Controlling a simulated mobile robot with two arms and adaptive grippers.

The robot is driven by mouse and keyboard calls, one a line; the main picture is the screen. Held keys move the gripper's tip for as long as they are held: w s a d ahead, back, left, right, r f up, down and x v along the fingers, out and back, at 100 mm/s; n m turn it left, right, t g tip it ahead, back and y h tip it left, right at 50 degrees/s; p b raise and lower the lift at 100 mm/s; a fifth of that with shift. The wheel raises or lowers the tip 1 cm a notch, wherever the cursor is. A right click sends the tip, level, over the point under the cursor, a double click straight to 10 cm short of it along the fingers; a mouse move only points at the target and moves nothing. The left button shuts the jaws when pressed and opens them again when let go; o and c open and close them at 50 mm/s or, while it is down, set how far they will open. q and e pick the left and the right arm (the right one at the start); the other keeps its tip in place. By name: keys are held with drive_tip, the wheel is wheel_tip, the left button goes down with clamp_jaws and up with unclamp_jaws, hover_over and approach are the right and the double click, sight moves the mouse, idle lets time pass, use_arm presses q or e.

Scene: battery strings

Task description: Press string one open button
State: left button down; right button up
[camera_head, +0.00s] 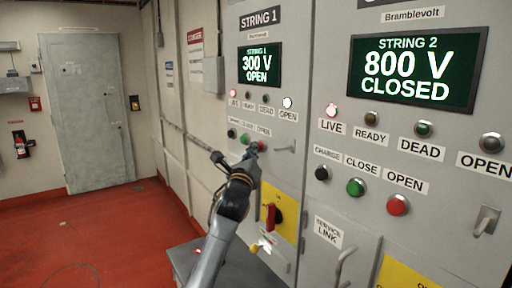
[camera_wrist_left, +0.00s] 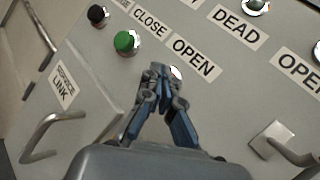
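The string 1 panel has a display (camera_head: 260,64) reading "300 V OPEN". Below its OPEN label (camera_head: 264,131) is the spot of the open button, mostly hidden by my left gripper (camera_head: 255,148). In the left wrist view the gripper (camera_wrist_left: 160,72) has its fingertips together, with nothing seen between them. The tips are just below the OPEN label (camera_wrist_left: 195,58) and cover the button; only a bit of shiny rim (camera_wrist_left: 176,73) shows. I cannot tell whether they touch it. My right gripper is not in view.
The string 1 green close button (camera_wrist_left: 126,42) and black charge button (camera_wrist_left: 97,14) sit left of the gripper. A metal handle (camera_wrist_left: 272,140) is at the right. A red rotary switch (camera_head: 270,216) is below. String 2's panel (camera_head: 465,140) stands to the right, reading "800 V CLOSED".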

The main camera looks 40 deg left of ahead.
use_arm(q)
drive_tip(key=shift+f, duration=0.15)
drive_tip(key=s, duration=0.2)
drive_tip(key=s+a+p, duration=0.1)
drive_tip(key=s, duration=0.2)
drive_tip(key=shift+s+a+p, duration=0.3)
drive_tip(key=shift+p, duration=0.1)
idle(0.5)
